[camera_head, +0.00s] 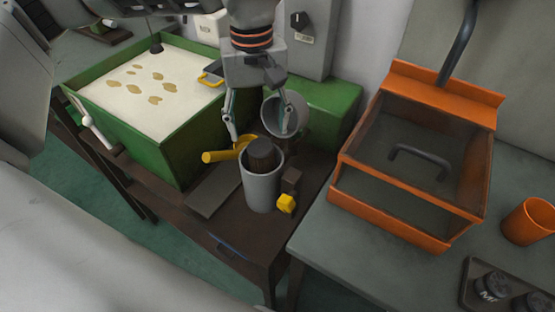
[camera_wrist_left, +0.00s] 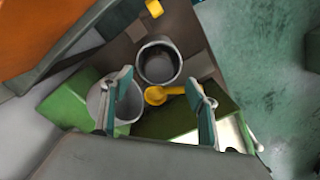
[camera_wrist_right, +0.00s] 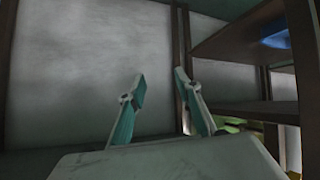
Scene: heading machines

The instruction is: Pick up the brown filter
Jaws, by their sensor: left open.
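The canister also shows in the left wrist view (camera_wrist_left: 158,81), with a dark interior where the filter is hard to make out. My left gripper (camera_head: 262,135) points down over the canister's area, fingers spread, with nothing held. In the left wrist view its fingertips (camera_wrist_left: 158,86) are wide apart. My right gripper (camera_wrist_right: 160,84) is open and empty, facing a grey wall beside dark shelves.
A yellow scoop (camera_head: 220,156) lies beside the canister, and a grey bucket (camera_head: 283,118) stands behind it. A small yellow block (camera_head: 286,204) sits at its front right. A green tank (camera_head: 153,137) stands left; an orange-framed box (camera_head: 397,214) stands right.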

